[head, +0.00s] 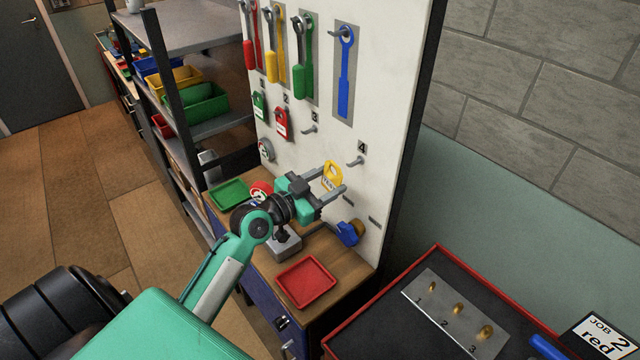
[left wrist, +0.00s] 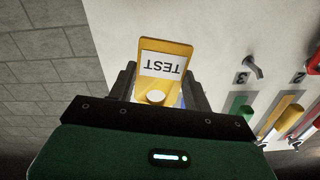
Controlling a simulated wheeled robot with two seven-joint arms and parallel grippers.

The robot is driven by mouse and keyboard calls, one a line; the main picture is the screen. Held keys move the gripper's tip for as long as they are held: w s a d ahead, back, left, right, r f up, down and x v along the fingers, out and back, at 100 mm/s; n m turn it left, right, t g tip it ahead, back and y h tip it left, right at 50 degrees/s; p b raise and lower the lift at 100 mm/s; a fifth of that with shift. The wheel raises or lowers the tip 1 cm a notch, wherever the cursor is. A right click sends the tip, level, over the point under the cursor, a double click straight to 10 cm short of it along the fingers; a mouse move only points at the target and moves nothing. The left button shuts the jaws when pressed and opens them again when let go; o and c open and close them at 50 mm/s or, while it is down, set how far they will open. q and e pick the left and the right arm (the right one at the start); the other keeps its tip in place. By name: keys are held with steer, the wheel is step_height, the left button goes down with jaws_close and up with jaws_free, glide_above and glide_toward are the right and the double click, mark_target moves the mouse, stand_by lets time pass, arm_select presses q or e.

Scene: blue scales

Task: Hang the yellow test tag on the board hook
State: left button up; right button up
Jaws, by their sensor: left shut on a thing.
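The yellow test tag (head: 333,172) is held between the fingers of my left gripper (head: 337,179), in front of the white pegboard panel (head: 385,100). In the left wrist view the tag (left wrist: 165,62) shows its white TEST label upside down, with a pale round spot near the gripper. In the head view the hook by number 4 (head: 356,161) is bare, just right of and above the tag, and looks apart from it. The hook by number 3 (head: 309,129) is also bare; it also shows in the left wrist view (left wrist: 253,68). My right gripper is out of view.
A green tag (head: 259,106) and a red tag (head: 282,123) hang at the board's left. Below are a green tray (head: 229,194), a red tray (head: 305,282) and a blue-and-brown item (head: 348,233). A red-edged cart (head: 375,318) stands at right.

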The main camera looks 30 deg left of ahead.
arm_select(q)
steer(key=shift+x, duration=1.8)
steer(key=shift+w+d+f+b, duration=0.2)
steer(key=shift+w+f+b, duration=0.1)
steer(key=shift+w+f, duration=0.35)
steer(key=shift+f, duration=0.1)
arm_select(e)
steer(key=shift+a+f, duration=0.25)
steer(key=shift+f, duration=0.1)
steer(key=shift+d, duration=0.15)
arm_select(q)
steer(key=o, duration=1)
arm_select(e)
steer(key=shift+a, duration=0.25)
